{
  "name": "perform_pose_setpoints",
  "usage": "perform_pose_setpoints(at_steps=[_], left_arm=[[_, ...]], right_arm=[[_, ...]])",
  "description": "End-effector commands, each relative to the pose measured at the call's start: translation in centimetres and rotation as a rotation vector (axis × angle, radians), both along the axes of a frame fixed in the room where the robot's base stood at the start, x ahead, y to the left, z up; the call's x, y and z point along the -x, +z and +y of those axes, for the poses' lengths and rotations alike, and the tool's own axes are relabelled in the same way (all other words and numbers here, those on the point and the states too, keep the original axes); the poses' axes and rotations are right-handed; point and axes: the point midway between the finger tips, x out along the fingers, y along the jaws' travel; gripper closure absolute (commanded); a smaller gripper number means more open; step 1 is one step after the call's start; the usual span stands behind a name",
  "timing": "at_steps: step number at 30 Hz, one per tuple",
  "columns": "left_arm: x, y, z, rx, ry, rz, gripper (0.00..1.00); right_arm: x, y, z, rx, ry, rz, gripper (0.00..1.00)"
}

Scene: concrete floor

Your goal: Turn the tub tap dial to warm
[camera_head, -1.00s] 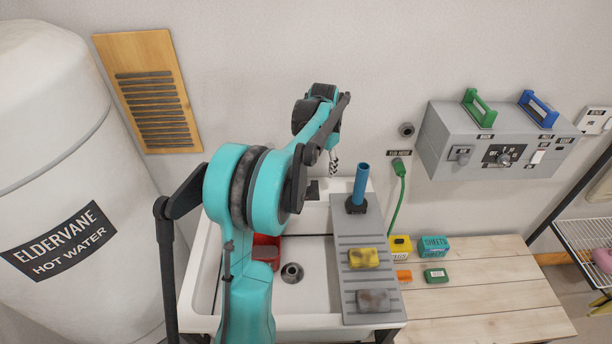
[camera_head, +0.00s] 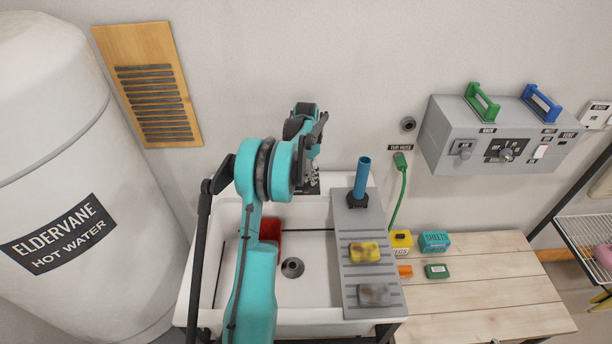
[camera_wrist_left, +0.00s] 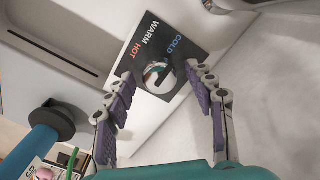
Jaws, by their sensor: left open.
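The tap dial (camera_wrist_left: 158,76) shows in the left wrist view as a shiny round knob on a black plate (camera_wrist_left: 186,47). The plate reads WARM, HOT and COLD. I cannot tell which word the dial points at. In the head view the plate lies at the back of the white tub (camera_head: 215,225), mostly hidden by my arm. My left gripper (camera_wrist_left: 161,79) is open, with one finger on each side of the dial; contact is unclear. In the head view the left gripper (camera_head: 312,176) hangs over the tub's back edge. My right gripper is not in view.
A grey ribbed board (camera_head: 350,229) across the tub's right side holds a blue tube (camera_head: 362,178), a yellow sponge (camera_head: 364,252) and a grey one (camera_head: 374,293). A red object (camera_head: 270,229) is in the tub. A green hose (camera_head: 399,195) hangs behind the wooden table (camera_head: 470,290).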

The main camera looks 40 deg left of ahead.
Motion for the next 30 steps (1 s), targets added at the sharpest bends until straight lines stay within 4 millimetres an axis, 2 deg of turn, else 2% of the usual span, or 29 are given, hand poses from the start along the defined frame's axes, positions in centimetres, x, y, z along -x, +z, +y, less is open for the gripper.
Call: perform_pose_setpoints(at_steps=[7,8,13,23,30], left_arm=[[-0.01,-0.08,-0.01,0.0,0.0,0.0,0.45],[-0.01,-0.08,-0.01,0.0,0.0,0.0,0.51],[-0.01,-0.07,-0.01,0.0,0.0,0.0,0.95],[-0.01,-0.05,-0.01,0.0,0.026,0.0,0.95],[-0.01,-0.03,0.0,0.0,0.146,0.0,0.95]], right_arm=[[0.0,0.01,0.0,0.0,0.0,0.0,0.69],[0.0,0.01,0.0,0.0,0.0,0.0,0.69],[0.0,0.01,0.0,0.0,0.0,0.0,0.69],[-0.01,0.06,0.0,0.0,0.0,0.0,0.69],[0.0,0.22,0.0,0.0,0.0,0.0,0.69]])
